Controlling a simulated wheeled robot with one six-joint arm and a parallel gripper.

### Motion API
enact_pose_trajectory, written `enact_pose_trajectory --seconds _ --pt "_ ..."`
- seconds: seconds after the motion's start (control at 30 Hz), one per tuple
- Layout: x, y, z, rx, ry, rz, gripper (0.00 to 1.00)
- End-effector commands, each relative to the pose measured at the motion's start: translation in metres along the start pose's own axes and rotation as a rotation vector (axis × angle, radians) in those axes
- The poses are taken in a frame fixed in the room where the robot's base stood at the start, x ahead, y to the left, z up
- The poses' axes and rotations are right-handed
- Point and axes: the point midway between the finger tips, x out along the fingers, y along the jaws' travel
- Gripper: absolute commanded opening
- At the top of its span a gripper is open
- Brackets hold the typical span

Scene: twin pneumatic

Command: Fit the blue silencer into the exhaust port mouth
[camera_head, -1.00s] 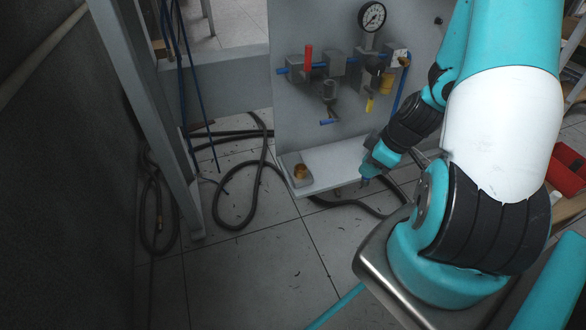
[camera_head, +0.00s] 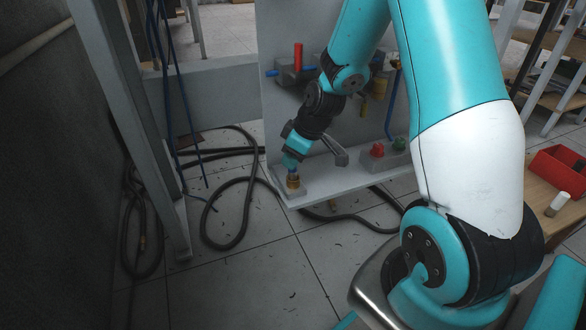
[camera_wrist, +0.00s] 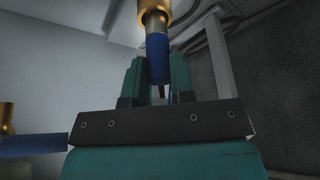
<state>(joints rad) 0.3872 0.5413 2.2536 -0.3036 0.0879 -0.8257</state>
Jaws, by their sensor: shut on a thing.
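The blue silencer (camera_wrist: 157,60) is upright between the fingers of my gripper (camera_wrist: 152,82) in the wrist view, which is shut on it. Brass parts (camera_wrist: 153,14) show at its far end. In the head view my gripper (camera_head: 292,165) points down, directly over the brass exhaust port (camera_head: 293,183) on a grey block at the left end of the ledge. The silencer's end appears to meet the port mouth. I cannot tell how deep it sits, as the gripper hides most of it.
The ledge (camera_head: 340,178) juts from the grey panel (camera_head: 285,110). A red button (camera_head: 377,150) and a green one (camera_head: 399,144) stand to the right. Dark hoses (camera_head: 235,210) lie on the floor. A blue and brass part (camera_wrist: 28,145) shows at the wrist view's left.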

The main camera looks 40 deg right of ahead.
Motion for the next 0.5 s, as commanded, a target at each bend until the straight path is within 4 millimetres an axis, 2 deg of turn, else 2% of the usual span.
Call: enact_pose_trajectory --seconds 0.03,0.1,0.5 --pt "0.0137 -0.0001 0.0059 0.0 0.0 0.0 0.0" --pt "0.0198 0.0 0.0084 0.0 0.0 0.0 0.0" --pt "0.021 -0.0001 0.0092 0.0 0.0 -0.001 0.0"
